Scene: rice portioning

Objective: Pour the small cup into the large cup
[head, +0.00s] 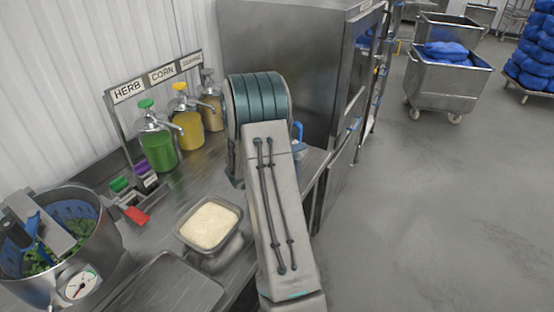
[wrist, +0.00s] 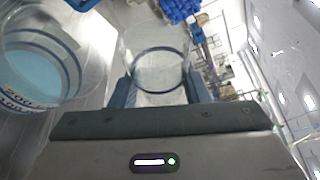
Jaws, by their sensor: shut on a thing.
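The small cup (wrist: 157,62), clear with a dark ring around it, stands between my gripper's fingers (wrist: 158,90) in the wrist view. My gripper is shut on it. The wrist view is tilted, and I cannot tell what the small cup contains. In the head view my arm hides the gripper and most of what is behind it; only a bit of blue shows past its right side.
On the steel counter (head: 170,215) stand a tray of rice (head: 210,224), a pot of greens (head: 60,270) with a dial, and green (head: 157,145), yellow (head: 187,125) and tan (head: 211,105) pump bottles. A steel cabinet (head: 285,50) rises behind. Open floor lies right.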

